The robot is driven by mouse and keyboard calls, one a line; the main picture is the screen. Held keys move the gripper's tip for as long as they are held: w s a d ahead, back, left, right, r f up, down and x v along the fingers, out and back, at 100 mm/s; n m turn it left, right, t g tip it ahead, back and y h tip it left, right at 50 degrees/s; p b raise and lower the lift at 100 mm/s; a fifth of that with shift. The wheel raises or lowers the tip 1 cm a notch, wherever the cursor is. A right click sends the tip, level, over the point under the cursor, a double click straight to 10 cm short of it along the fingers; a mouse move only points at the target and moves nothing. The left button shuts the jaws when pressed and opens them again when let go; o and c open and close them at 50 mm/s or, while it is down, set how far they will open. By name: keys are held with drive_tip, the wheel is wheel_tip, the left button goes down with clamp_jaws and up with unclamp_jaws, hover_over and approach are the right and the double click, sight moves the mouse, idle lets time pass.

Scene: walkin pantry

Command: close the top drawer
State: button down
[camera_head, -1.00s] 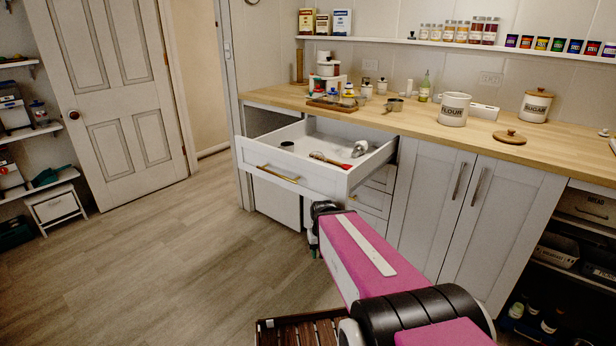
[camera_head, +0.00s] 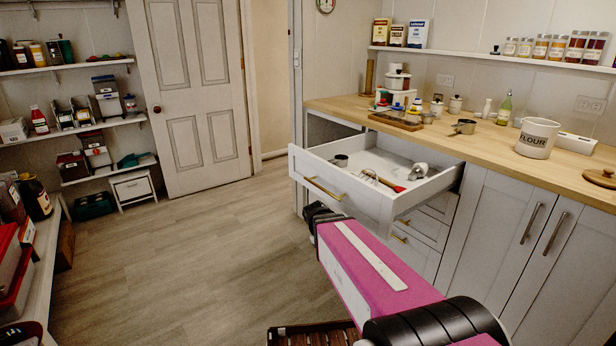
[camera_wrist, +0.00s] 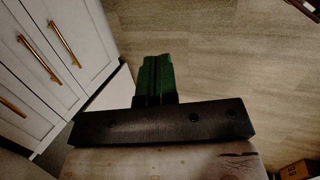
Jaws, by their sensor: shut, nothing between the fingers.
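The top drawer (camera_head: 343,197) is pulled far out from under the wooden counter in the head view. It has a white front with a brass handle (camera_head: 325,189). Inside it lie a dark cup (camera_head: 340,160), a whisk-like tool with a red handle (camera_head: 383,181) and a metal utensil (camera_head: 418,170). My gripper (camera_head: 316,217) is low, just below the drawer front, partly hidden by my arm. In the wrist view its green fingers (camera_wrist: 155,80) are together and empty. White fronts with brass handles (camera_wrist: 62,45) are to their left; I cannot tell whether the fingers touch anything.
Lower drawers (camera_head: 412,240) below appear shut. Cabinet doors (camera_head: 510,225) stand to the right. The counter (camera_head: 480,145) holds canisters and jars. The wooden floor (camera_head: 190,260) is open to the left, with stocked shelves (camera_head: 95,130) beyond. A dark slatted item (camera_head: 310,334) is near my base.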

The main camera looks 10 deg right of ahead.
drive_tip(key=w+a+r+n+t+h, duration=0.1)
drive_tip(key=w+a+r+n+h, duration=0.2)
drive_tip(key=w+n, duration=0.2)
drive_tip(key=n+t+h, duration=0.8)
drive_tip(key=n+h, duration=0.1)
drive_tip(key=n, duration=0.4)
approach(309, 172)
drive_tip(key=x, duration=0.7)
drive_tip(key=shift+d+r, duration=0.15)
drive_tip(key=shift+d, duration=0.15)
